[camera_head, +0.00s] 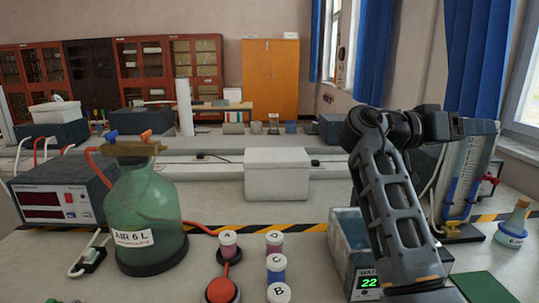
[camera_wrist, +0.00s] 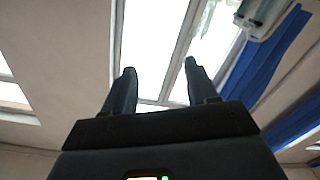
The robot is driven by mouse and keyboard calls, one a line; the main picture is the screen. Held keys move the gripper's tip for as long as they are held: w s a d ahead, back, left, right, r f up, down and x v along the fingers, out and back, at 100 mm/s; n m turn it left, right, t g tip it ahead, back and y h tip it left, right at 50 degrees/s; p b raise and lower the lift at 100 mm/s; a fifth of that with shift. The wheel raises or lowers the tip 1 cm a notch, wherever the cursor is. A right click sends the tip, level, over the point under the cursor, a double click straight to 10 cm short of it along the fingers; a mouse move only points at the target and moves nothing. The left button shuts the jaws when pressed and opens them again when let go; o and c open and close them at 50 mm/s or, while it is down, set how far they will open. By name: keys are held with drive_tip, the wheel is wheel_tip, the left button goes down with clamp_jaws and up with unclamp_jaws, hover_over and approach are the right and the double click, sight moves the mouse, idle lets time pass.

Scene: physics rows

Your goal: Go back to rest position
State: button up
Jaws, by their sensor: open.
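My gripper (camera_wrist: 160,82) shows in the wrist view with its two dark fingers apart and nothing between them. It points up towards bright windows and a blue curtain (camera_wrist: 262,85), clear of the table things. In the head view my arm rises at the right, bent at the top, in front of a grey bath with a green display reading 22 (camera_head: 369,283). I cannot make out the fingers in that view.
A green glass bottle marked AIR 6 L (camera_head: 146,215) stands at the left beside a meter box (camera_head: 62,192). Several small lettered jars, one marked A (camera_head: 228,246), stand at the front middle. A white box (camera_head: 276,175) is behind them. A small flask (camera_head: 513,222) stands far right.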

wheel_tip(320, 180, down, 21)
drive_tip(key=s+a+n+t+y, duration=0.1)
drive_tip(key=s+n+t+y, duration=0.1)
drive_tip(key=n+t+y, duration=0.4)
drive_tip(key=s+a+f+n+t+y, duration=0.1)
drive_tip(key=s+f+n, duration=0.1)
drive_tip(key=f, duration=0.3)
drive_tip(key=s+a+f+n+t+y, duration=0.1)
drive_tip(key=s+f+n, duration=0.1)
drive_tip(key=s+f, duration=0.2)
drive_tip(key=s+a+f+n+t+y, duration=0.1)
drive_tip(key=s+a+f+n+t, duration=0.1)
drive_tip(key=f, duration=0.3)
drive_tip(key=shift+s+f+n, duration=0.3)
drive_tip(key=shift+s, duration=0.5)
drive_tip(key=s+a+f+n+t+y, duration=0.1)
drive_tip(key=s+a+f+y, duration=0.25)
drive_tip(key=s, duration=0.65)
drive_tip(key=s+a+f+n+t+y, duration=0.1)
drive_tip(key=s+a+f+y, duration=0.25)
drive_tip(key=s, duration=0.65)
drive_tip(key=s+a+r+m+t+y, duration=0.2)
drive_tip(key=s+a+r, duration=0.1)
drive_tip(key=s+r, duration=1.4)
wheel_tip(320, 180, down, 24)
drive_tip(key=s+b, duration=0.2)
drive_tip(key=b, duration=2)
wheel_tip(320, 180, up, 16)
drive_tip(key=p, duration=1.5)
drive_tip(key=shift+p, duration=0.4)
